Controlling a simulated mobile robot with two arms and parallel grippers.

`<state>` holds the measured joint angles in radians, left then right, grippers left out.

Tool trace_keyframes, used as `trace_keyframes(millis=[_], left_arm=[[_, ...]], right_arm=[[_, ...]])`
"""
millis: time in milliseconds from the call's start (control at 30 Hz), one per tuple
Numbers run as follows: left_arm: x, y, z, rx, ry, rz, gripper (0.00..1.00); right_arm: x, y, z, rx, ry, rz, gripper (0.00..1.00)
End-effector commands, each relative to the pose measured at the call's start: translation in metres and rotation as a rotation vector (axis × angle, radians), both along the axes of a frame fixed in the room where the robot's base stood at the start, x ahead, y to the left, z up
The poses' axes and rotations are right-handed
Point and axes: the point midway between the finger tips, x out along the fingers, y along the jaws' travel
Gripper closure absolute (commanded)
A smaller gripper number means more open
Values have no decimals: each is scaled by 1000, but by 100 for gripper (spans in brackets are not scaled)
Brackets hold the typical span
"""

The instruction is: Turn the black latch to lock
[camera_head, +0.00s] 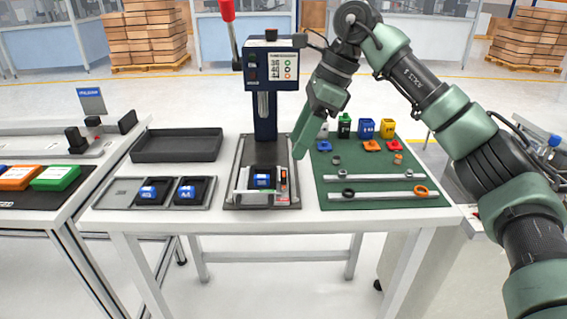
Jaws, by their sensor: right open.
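A press (271,80) with a dark blue body and a red-tipped lever stands on the white table. On its dark base a pale fixture (243,184) holds a blue block (263,181). Small black and orange-red parts (283,178) sit at the fixture's right side. I cannot clearly tell which part is the black latch; it is too small to make out. My right gripper (301,152) reaches down from the upper right, right of the press column and above and behind the fixture. It is open and appears empty. My left gripper is out of view.
A green mat (375,170) right of the press carries small coloured containers, parts and two pale bars. On the left are an empty dark tray (178,147) and a grey tray (112,193) with two blue blocks.

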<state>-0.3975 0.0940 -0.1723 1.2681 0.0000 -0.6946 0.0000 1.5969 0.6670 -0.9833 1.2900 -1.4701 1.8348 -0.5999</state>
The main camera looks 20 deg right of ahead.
Motion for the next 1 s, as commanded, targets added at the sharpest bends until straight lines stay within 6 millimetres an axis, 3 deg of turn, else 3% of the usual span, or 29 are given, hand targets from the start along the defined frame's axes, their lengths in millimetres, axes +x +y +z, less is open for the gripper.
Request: trace_keyframes(millis=[500, 867, 900, 1000], left_arm=[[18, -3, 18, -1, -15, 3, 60], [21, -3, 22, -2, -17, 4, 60], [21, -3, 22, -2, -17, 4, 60], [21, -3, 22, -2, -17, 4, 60]], right_arm=[[6, 23, -64, -9, 4, 0, 51], [7, 27, -70, -7, 2, 0, 51], [7, 27, -70, -7, 2, 0, 54], [7, 27, -70, -7, 2, 0, 82]])
